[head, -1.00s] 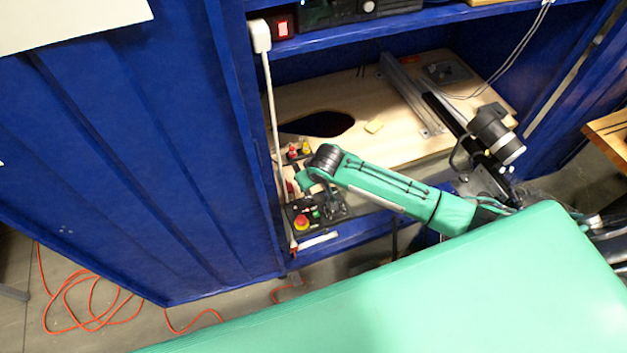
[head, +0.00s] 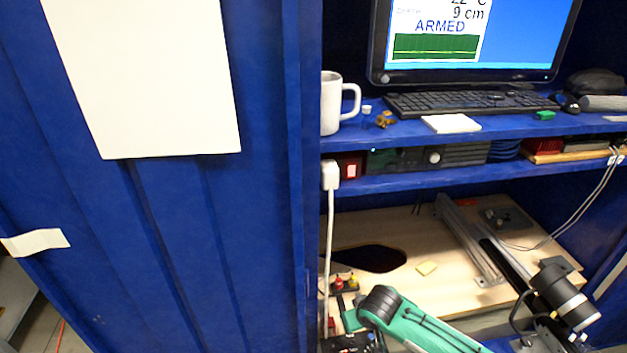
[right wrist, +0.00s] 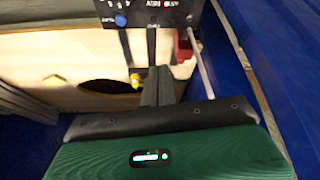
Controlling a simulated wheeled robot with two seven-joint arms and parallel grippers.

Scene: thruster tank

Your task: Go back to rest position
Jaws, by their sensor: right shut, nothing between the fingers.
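My right gripper (right wrist: 160,84) shows in the right wrist view with its dark fingers together and nothing between them. It points toward a black control panel (right wrist: 155,14) with a blue knob and small switches, and I cannot tell how far apart they are. In the head view my green right arm comes in from the lower right, and its wrist is bent down near the bottom edge. The gripper end there is mostly hidden or cut off by the frame. My left gripper is not in view.
A blue cabinet holds a wooden board (head: 455,240) with a dark oval hole. A white cable (head: 330,250) hangs beside the arm. The shelf above carries a mug (head: 333,103), a keyboard (head: 470,102) and a monitor (head: 470,40) reading ARMED. The blue side panel (head: 200,250) stands at left.

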